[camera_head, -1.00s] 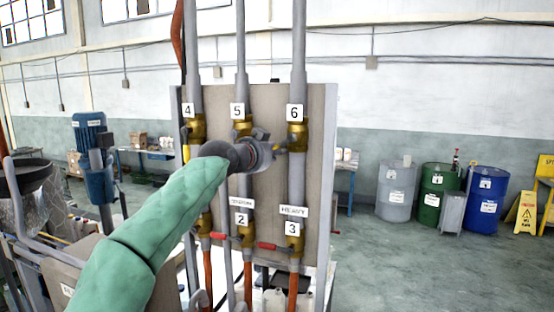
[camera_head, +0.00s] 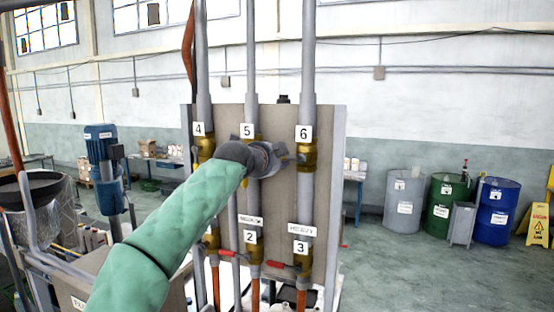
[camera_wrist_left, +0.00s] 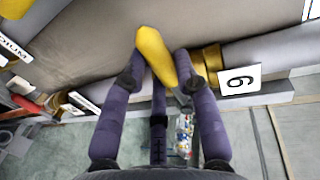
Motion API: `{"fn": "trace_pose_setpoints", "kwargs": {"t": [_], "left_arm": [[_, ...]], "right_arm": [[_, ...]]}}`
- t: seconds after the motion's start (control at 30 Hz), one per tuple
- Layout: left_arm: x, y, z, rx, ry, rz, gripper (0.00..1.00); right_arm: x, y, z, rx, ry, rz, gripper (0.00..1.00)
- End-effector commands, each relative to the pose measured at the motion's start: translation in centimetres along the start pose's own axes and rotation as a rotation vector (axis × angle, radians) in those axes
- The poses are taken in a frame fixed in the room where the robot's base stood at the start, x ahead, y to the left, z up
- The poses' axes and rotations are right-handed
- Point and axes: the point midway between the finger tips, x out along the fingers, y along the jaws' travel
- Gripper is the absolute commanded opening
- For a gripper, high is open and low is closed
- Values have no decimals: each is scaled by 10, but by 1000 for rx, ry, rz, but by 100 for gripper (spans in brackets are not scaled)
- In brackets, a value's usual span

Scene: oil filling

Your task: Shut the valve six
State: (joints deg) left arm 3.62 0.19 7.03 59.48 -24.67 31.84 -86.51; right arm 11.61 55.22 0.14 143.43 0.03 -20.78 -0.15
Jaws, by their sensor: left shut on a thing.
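Valve six is a brass valve (camera_head: 306,155) below the "6" label (camera_head: 304,133), at the upper right of the pipe panel. In the left wrist view its label (camera_wrist_left: 239,79) and brass body (camera_wrist_left: 212,58) are at the right. Its yellow handle (camera_wrist_left: 156,57) lies between the dark fingers of my left gripper (camera_wrist_left: 160,66), which is shut on it. In the head view my left gripper (camera_head: 283,155) is just left of valve six, in front of the middle pipe, and hides the handle. My right gripper is not in view.
Valves four (camera_head: 205,147) and five stand left of valve six; my left gripper partly covers five. Valves two (camera_head: 252,255) and three (camera_head: 302,264), with red handles, are below. Drums (camera_head: 494,207) stand far right on open floor.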

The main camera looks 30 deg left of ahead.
Motion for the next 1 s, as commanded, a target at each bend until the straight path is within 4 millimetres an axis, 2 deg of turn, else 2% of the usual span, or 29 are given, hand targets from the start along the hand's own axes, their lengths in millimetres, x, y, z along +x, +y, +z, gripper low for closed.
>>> {"fn": "trace_pose_setpoints", "kwargs": {"t": [0.03, 0.5, 0.53, 0.6, 1.0], "left_arm": [[4, 7, -2, 18, 0, 18, 0], [4, 5, -2, 31, -3, 14, 0], [4, 5, -2, 31, -3, 14, 33], [3, 4, -2, 29, -3, 12, 53], [-2, 0, 0, 23, -4, 2, 55]], "right_arm": [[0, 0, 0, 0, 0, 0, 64], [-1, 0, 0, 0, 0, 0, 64], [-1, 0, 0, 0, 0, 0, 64], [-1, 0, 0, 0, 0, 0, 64], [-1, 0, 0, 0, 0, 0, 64]]}}
